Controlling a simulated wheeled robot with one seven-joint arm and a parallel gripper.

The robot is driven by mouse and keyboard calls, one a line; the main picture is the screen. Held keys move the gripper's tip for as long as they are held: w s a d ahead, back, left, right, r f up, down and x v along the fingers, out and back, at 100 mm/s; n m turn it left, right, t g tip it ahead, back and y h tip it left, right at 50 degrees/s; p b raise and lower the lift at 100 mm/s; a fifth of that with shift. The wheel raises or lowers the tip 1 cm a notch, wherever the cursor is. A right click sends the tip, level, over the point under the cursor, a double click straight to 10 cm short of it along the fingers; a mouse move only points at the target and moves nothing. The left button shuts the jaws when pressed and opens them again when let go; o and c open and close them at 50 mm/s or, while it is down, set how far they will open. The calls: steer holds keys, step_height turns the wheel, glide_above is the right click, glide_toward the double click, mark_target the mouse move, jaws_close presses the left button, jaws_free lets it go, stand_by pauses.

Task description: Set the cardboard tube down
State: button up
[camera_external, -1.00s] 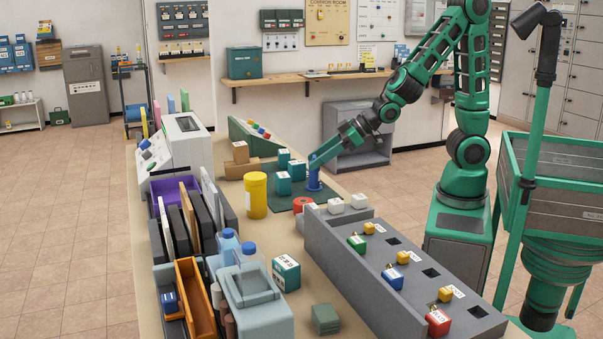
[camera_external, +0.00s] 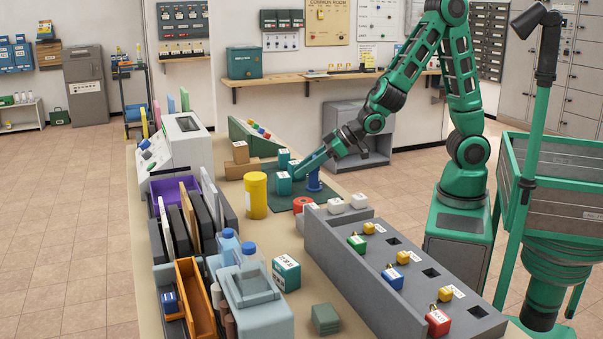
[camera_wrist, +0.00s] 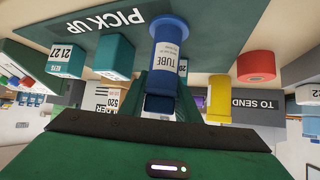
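The cardboard tube (camera_external: 314,181) is a blue cylinder that stands upright on the dark green mat (camera_external: 280,201) at the far part of the table. In the wrist view the tube (camera_wrist: 168,55) has a label reading TUBE, and its dark near end points toward the camera. My gripper (camera_external: 299,172) is low beside the tube and slants down to the left. In the wrist view its green fingers show on either side of the tube and look spread; their tips are partly hidden behind it. The tube's contact with the fingers is hard to see.
Several teal boxes (camera_external: 283,183) stand close by on the mat. A yellow canister (camera_external: 256,195) and a red roll (camera_external: 303,204) are nearer the camera. A grey rack with padlocks (camera_external: 350,263) lines the table's right side. A brown box (camera_external: 240,152) is behind.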

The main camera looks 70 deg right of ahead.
steer(key=c, duration=0.4)
steer(key=shift+r, duration=0.1)
steer(key=shift+c, duration=0.3)
